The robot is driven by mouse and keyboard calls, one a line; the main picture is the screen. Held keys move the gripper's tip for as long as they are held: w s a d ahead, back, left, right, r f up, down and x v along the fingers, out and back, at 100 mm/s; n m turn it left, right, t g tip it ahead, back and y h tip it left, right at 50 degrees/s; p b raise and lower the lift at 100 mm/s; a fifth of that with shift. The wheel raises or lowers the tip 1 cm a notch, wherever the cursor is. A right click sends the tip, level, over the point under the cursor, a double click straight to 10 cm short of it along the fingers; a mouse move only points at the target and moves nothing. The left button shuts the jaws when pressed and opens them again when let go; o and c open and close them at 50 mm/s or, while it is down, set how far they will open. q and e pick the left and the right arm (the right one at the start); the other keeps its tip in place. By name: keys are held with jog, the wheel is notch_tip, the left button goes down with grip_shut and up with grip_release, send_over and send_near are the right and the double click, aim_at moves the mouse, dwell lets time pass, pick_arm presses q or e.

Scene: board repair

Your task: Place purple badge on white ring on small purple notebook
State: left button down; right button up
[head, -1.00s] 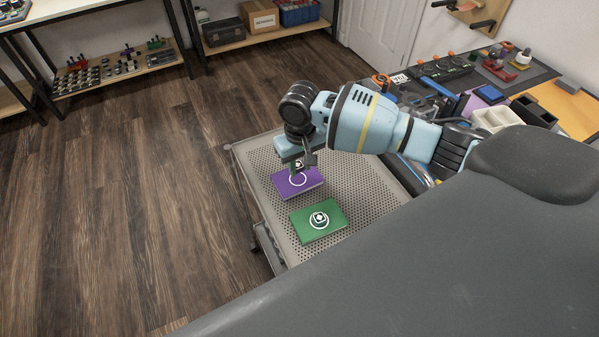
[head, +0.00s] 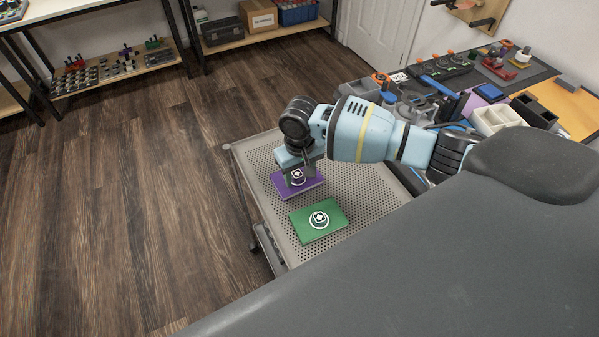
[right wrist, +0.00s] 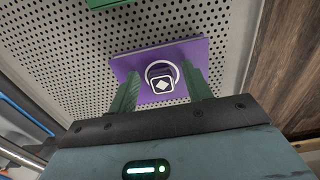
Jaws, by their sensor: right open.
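The small purple notebook (head: 312,191) lies on the perforated cart top and fills the middle of the right wrist view (right wrist: 135,64). In the right wrist view the badge (right wrist: 162,85) is slightly toward my gripper from the centre of the white ring (right wrist: 178,72). My right gripper (head: 299,168) is low over the notebook. Its green fingers stand open on either side of the badge, with gaps between. My left gripper is not in view.
A green notebook (head: 335,212) with a white-marked badge (head: 319,219) in its ring lies nearby on the cart (head: 262,185). The workbench at right holds bins (head: 495,119) and tools. Free cart surface surrounds both notebooks.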

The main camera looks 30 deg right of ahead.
aim_at(299, 177)
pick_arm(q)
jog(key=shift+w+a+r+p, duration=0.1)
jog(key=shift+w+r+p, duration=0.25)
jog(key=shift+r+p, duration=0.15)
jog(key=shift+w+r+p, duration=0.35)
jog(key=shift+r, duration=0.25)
pick_arm(e)
notch_tip(299, 177, up, 12)
jog(key=shift+r, duration=0.15)
